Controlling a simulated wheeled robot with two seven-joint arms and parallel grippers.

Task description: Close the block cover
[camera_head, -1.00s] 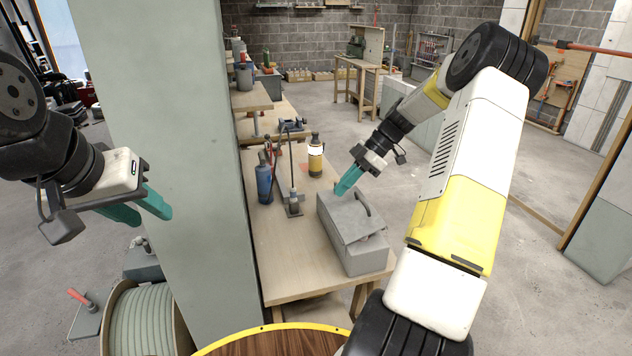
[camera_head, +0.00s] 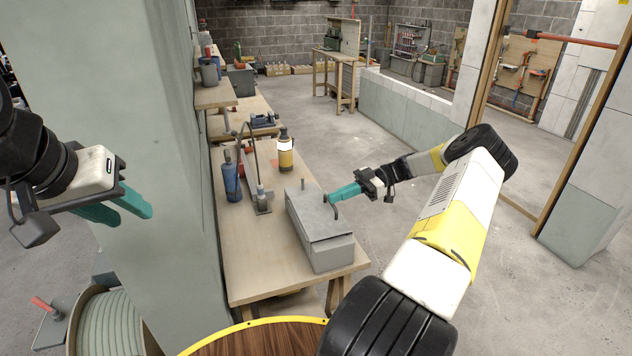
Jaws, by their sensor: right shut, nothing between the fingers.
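A grey metal box (camera_head: 329,258) stands on the near end of the wooden workbench. Its flat grey cover (camera_head: 312,219) lies over the top, with a dark curved handle near its right side. I cannot tell if the cover sits fully flush. My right gripper (camera_head: 334,198) reaches in from the right with its teal fingers together at the handle, hiding part of it. Nothing is between the fingers, and whether they touch the handle is unclear. My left gripper (camera_head: 122,209) is open and empty at the left, in front of the pale column, far from the box.
A pale green column (camera_head: 125,130) blocks the left. A hose reel (camera_head: 105,322) is at lower left. Floor right of the bench is clear.

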